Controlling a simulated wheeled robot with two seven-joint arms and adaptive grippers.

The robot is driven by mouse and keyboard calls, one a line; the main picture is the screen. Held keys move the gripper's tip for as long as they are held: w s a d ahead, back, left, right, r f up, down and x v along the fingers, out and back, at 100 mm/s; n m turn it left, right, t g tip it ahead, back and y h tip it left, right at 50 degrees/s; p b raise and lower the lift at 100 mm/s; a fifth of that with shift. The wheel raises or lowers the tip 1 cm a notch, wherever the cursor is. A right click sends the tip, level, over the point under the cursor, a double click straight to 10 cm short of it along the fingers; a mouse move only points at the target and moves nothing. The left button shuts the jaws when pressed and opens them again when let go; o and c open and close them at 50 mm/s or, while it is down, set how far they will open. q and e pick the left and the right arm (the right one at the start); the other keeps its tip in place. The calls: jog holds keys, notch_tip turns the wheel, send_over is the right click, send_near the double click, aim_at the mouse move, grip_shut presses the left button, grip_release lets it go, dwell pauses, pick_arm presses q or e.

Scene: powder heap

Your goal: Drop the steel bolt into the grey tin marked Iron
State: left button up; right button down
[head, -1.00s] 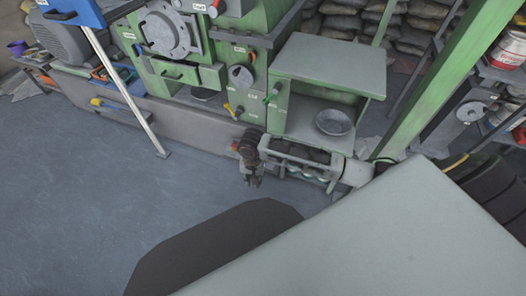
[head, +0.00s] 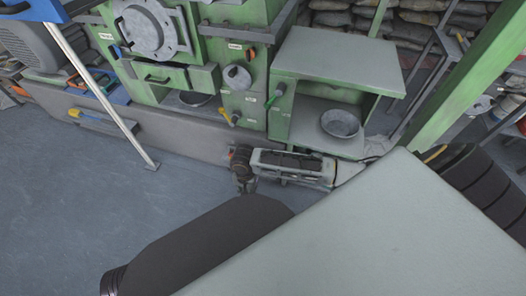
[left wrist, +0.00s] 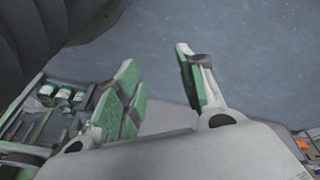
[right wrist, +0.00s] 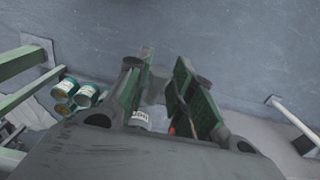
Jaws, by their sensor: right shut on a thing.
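My right gripper (right wrist: 160,75) is shut on a small grey piece between its green-padded fingers in the right wrist view. It appears to be the steel bolt (right wrist: 154,88), mostly hidden by the fingers. A grey tin with a pale label (right wrist: 141,119) shows below and behind the fingers; its lettering is too small to read surely. My left gripper (left wrist: 157,70) is open and empty in the left wrist view.
Teal labelled tins (right wrist: 76,92) stand left of the right gripper and also show in the left wrist view (left wrist: 62,94). Open floor (head: 90,200) lies left.

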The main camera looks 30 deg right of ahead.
pick_arm(q)
jog(key=shift+r, duration=0.1)
pick_arm(e)
jog(key=shift+w+d, duration=0.1)
